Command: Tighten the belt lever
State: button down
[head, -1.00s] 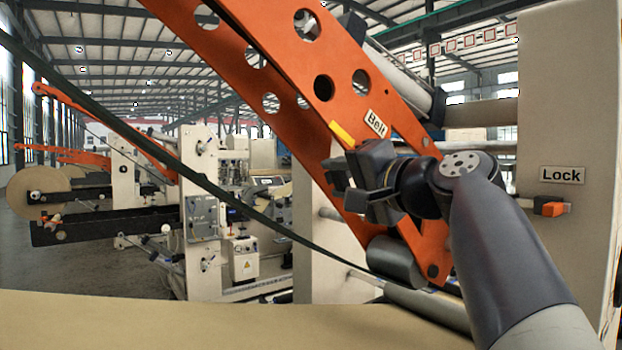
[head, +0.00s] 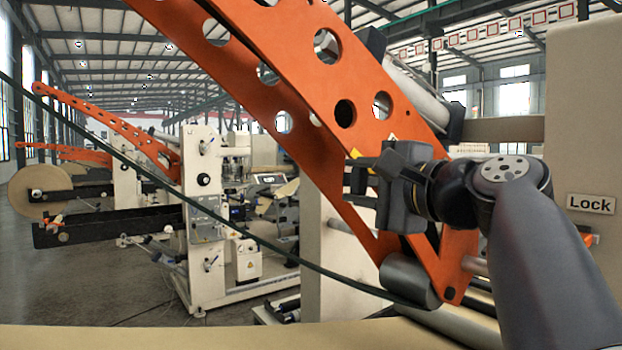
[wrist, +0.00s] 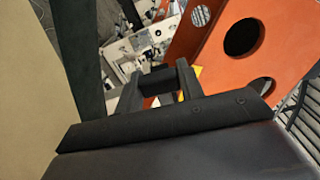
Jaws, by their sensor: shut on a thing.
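The belt lever shows as a small yellow piece (head: 368,161) on the side of the large orange arm (head: 290,75), mostly hidden by my gripper. My gripper (head: 357,188) is at the lever, against the arm's lower part, and is shut on it. In the wrist view, my dark fingers (wrist: 158,88) are in front of the orange arm (wrist: 235,55), with a bit of yellow (wrist: 197,71) beside the right finger. The grip itself is mostly hidden. The "Belt" label is almost wholly covered by my gripper. The dark belt (head: 180,187) runs slanting down to the roller (head: 408,280).
A beige panel with a "Lock" label (head: 591,204) stands at the right, close to my arm, with an orange knob partly hidden below the label. Brown paper (head: 200,338) spans the bottom front. Other machines (head: 205,220) stand behind at the left.

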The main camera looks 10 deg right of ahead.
dwell(0.3)
jog(key=c, duration=0.9)
grip_release()
jog(key=shift+d, duration=0.1)
jog(key=shift+b+v, duration=1.7)
jog(key=shift+v, duration=3.7)
